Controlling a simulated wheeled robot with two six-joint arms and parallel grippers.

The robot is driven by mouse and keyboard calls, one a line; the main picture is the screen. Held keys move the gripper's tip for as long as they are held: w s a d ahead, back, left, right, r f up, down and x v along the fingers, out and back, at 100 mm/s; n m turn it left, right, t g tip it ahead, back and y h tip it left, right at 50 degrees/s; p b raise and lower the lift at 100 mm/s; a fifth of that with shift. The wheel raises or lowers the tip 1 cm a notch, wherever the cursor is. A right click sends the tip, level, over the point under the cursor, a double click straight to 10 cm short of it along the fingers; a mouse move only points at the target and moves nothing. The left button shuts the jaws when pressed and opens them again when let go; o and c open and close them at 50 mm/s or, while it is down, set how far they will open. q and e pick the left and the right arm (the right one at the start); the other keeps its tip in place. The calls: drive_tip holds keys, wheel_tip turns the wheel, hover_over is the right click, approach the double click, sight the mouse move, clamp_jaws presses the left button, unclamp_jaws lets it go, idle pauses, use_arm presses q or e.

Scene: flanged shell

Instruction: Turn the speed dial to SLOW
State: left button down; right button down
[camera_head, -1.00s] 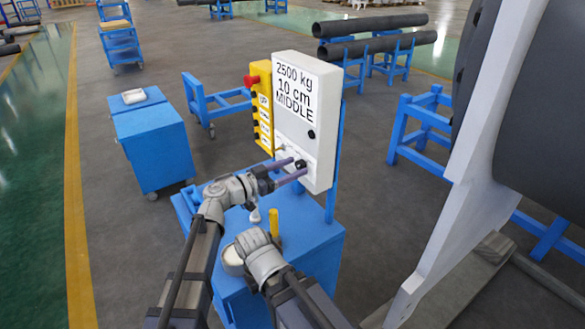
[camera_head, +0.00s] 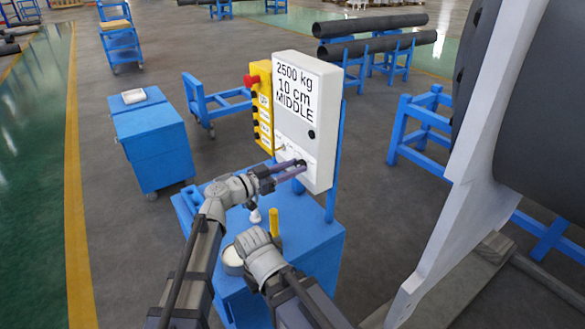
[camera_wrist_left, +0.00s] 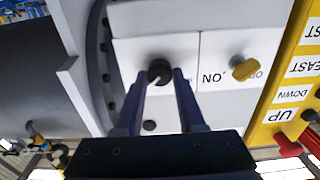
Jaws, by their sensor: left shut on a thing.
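The white control box (camera_head: 292,130) stands upright; its sign reads 2500 kg, 10 cm, MIDDLE. The speed dial is a small black knob low on its front, mostly covered by my fingers in the head view. In the left wrist view the black knob (camera_wrist_left: 159,70) sits between my fingertips on a white panel. My left gripper (camera_head: 302,164) is shut on this knob, with both fingers close together; it also shows in the left wrist view (camera_wrist_left: 164,77). The dial's markings are not readable. My right wrist shows low in the head view, but its fingers are not visible.
A yellow knob (camera_wrist_left: 243,69) beside an ON label is on the adjoining panel. A yellow button box (camera_head: 260,105) with a red button hangs left of the control box. A blue cabinet (camera_head: 312,240) stands below. A large white flange (camera_head: 465,165) rises at right.

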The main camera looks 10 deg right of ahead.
use_arm(q)
drive_tip(key=shift+n, duration=0.3)
drive_tip(key=n, duration=0.3)
drive_tip(key=shift+n, duration=0.4)
drive_tip(key=n, duration=0.4)
drive_tip(key=shift+n, duration=0.3)
drive_tip(key=n, duration=0.4)
drive_tip(key=shift+w+f, duration=0.1)
drive_tip(key=n, duration=0.4)
drive_tip(key=shift+n, duration=0.5)
drive_tip(key=c, duration=0.5)
unclamp_jaws()
drive_tip(key=shift+a, duration=0.1)
